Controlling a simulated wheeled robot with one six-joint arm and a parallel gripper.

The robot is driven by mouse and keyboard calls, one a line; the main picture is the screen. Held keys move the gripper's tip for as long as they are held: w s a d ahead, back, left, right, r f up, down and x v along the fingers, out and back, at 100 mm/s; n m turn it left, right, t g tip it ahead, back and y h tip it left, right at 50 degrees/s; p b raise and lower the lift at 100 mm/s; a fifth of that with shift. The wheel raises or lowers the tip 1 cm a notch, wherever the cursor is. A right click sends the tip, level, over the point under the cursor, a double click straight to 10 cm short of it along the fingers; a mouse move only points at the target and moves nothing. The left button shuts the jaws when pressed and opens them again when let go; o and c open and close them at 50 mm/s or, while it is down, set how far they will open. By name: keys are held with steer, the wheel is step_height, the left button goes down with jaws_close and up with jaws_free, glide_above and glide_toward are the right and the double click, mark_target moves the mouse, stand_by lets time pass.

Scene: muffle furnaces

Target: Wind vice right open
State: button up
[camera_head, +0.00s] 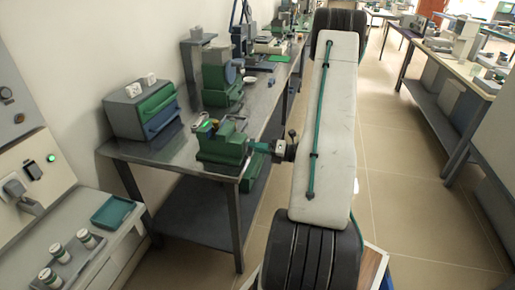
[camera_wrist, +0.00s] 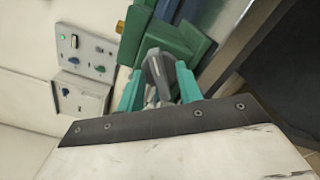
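A green bench vice (camera_head: 222,148) stands at the near right edge of the metal table. Its green body also shows at the top of the wrist view (camera_wrist: 185,40). The vice's jaw opening is hard to make out.
A grey box with green and blue drawers (camera_head: 143,108) stands left of the vice on the metal table (camera_head: 165,150). Another green machine (camera_head: 220,88) stands behind. A side bench holds a green tray (camera_head: 113,212) and several small jars. The tiled floor to the right is clear.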

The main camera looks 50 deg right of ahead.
jaws_close()
steer(key=shift+n, duration=0.4)
steer(key=n, duration=2.1)
steer(key=shift+s+a, duration=0.1)
steer(key=shift+a, duration=0.25)
stand_by(0.3)
